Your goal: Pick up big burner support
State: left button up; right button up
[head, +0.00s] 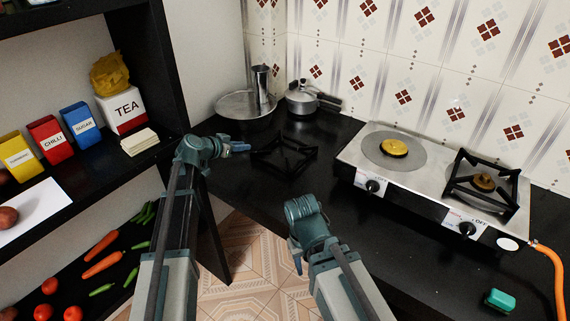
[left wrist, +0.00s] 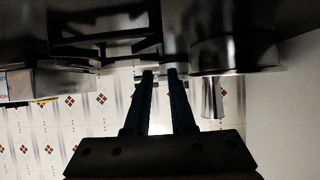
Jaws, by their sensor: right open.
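A black burner support (head: 284,153) lies on the dark counter left of the stove. It also shows at the upper left of the left wrist view (left wrist: 100,38), partly in dark shadow. A second black support (head: 483,183) sits over the stove's right burner. Which is the bigger one is hard to tell. My left gripper (head: 242,147) is just left of the loose support, apart from it. Its two fingers in the left wrist view (left wrist: 160,73) have a gap with nothing between them. My right gripper (head: 297,263) is low before the counter, mostly hidden by its own wrist, and open.
The stove (head: 405,190) has a bare left burner (head: 394,147). A steel plate (head: 232,104) with a tall cup (head: 262,85) and a pot (head: 302,98) stand behind. A shelf (head: 150,160) is at left. The counter front is clear except a teal block (head: 499,299).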

pick_arm(q)
jog(key=shift+w+a, duration=0.1)
jog(key=shift+a, duration=0.05)
jog(key=b, duration=0.4)
send_near(265, 145)
jog(key=x, duration=0.4)
jog(key=shift+w+r, duration=0.1)
jog(key=shift+w, duration=0.15)
jog(key=b+x, duration=0.2)
jog(key=x, duration=0.3)
jog(key=shift+b, duration=0.4)
grip_shut()
dwell(0.5)
